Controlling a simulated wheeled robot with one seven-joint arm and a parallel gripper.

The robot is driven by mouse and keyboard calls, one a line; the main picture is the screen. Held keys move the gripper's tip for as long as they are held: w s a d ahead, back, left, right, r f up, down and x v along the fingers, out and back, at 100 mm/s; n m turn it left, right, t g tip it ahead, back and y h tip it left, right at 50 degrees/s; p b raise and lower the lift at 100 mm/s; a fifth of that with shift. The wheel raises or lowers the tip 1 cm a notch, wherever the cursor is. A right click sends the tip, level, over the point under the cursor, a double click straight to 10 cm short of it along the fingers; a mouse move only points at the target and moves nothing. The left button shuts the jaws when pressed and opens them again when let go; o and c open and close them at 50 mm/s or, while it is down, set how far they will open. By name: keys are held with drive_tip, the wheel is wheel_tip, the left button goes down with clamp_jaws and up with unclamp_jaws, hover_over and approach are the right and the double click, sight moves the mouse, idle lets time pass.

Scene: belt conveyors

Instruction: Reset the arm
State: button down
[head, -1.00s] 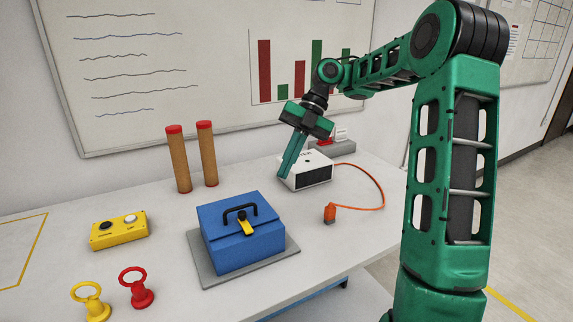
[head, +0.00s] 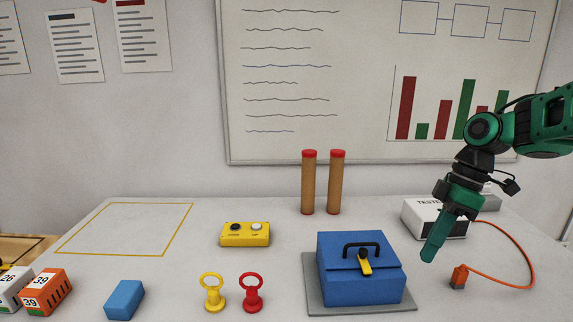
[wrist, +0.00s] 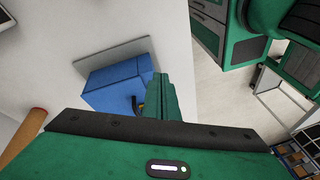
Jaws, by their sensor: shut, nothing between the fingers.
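My gripper (head: 431,252) is at the right of the head view, pointing down and to the left above the table. Its fingers are together with nothing between them. It is to the right of the blue box (head: 345,280) and in front of the white tester box (head: 425,218). In the wrist view the shut fingers (wrist: 163,98) partly cover the blue box (wrist: 112,85). My green arm reaches in from the right edge of the head view.
An orange cable with an orange plug (head: 459,276) lies right of the blue box. Two brown cylinders (head: 309,185) with red tops stand behind. A yellow button box (head: 245,234), yellow (head: 213,294) and red (head: 252,294) ring-handled pieces and a blue block (head: 124,299) are left. The yellow-outlined area (head: 125,228) is bare.

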drive_tip(key=s+d+f+m+h, duration=0.1)
drive_tip(key=s+d+f+m, duration=0.1)
drive_tip(key=s+m, duration=0.4)
drive_tip(key=s+d+f+m+h, duration=0.1)
drive_tip(key=s+d+f+m, duration=0.1)
drive_tip(key=s+d+m, duration=0.3)
drive_tip(key=s+d+f+m+t+h, duration=0.1)
drive_tip(key=s+d+f+m, duration=0.1)
drive_tip(key=s+m, duration=0.6)
drive_tip(key=shift+s+d+m, duration=0.4)
drive_tip(key=shift+s+d, duration=0.3)
drive_tip(key=shift+s, duration=0.25)
drive_tip(key=shift+f, duration=0.1)
